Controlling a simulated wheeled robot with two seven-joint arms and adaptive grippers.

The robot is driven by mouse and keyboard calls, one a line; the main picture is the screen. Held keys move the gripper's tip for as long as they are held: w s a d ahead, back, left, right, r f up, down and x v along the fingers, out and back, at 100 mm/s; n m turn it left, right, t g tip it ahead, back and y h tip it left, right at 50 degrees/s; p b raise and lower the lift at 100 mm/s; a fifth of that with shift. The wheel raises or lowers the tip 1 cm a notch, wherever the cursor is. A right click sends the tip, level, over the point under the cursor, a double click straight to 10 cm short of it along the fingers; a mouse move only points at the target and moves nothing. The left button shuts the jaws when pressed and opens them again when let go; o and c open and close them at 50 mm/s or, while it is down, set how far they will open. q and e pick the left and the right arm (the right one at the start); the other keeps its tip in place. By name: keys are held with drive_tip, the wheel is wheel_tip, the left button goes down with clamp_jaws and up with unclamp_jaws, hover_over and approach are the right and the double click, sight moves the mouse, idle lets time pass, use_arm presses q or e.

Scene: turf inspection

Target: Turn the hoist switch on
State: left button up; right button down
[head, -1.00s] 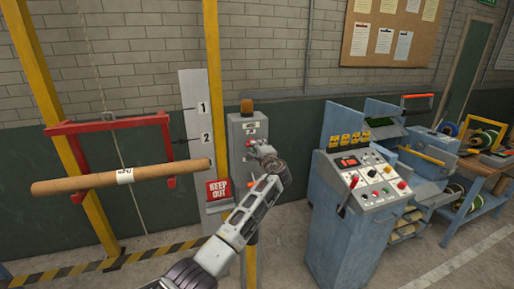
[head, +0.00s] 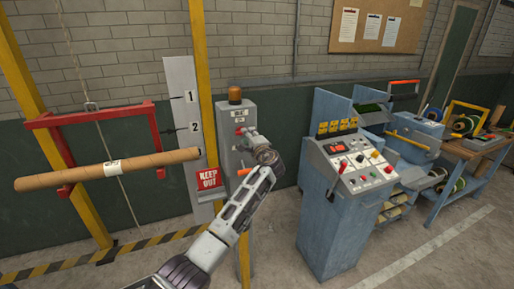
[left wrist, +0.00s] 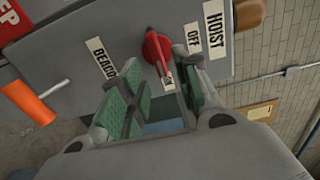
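My left gripper (head: 258,146) is in front of the box. In the left wrist view its green-padded fingers (left wrist: 160,98) are apart, with the knob beyond and between the tips. I cannot tell whether they touch it. A label below the knob is partly hidden. My right gripper is not in view.
An orange handle (left wrist: 28,102) sticks out beside the panel. A red KEEP OUT sign (head: 209,178) is left of the box. A cardboard roll (head: 110,170) hangs on a red frame. A blue console (head: 335,200) stands to the right, with floor between.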

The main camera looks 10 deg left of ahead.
use_arm(q)
drive_tip(key=v, duration=0.9)
drive_tip(key=shift+s+d, duration=0.2)
drive_tip(key=shift+d, duration=0.05)
